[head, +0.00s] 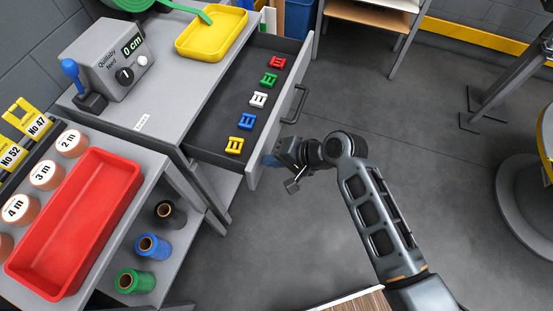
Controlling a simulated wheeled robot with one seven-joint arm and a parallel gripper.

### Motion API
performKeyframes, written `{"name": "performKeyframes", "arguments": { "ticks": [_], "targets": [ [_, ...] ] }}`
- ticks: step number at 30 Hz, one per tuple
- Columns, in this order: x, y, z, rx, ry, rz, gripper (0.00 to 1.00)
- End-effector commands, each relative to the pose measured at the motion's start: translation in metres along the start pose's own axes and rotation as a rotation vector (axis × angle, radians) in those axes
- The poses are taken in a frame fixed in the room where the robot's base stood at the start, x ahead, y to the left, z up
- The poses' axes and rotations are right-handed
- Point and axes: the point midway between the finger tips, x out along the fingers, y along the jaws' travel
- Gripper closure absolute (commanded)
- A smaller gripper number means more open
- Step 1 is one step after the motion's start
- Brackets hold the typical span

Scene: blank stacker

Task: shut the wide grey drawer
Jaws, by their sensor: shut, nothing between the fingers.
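The wide grey drawer (213,153) stands pulled out from the grey bench on the left. Its dark inside holds a row of small clips: red, green, white, blue and yellow. A dark bar handle (294,104) is on its grey front panel. My gripper (278,163) is shut and empty at the near end of the front panel, on its outer side, below the handle in the picture. I cannot tell whether it touches the panel; its fingertips are partly hidden.
On the bench are a grey feed box (108,58) reading 0 cm and a yellow tray (212,32). A red tray (76,222) stands at lower left, above shelved spools (152,247). The floor (300,225) right of the drawer is clear.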

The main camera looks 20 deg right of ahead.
Motion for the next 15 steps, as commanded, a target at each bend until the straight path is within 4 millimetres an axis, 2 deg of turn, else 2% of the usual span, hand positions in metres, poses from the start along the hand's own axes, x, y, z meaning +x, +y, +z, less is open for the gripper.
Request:
{"name": "performKeyframes", "arguments": {
  "ticks": [5, 15],
  "targets": [
    [0.022, -0.021, 0.001, -0.005, -0.003, -0.001, 1.00],
    [0.083, -0.076, 0.000, -0.005, -0.002, -0.002, 1.00]
  ]
}}
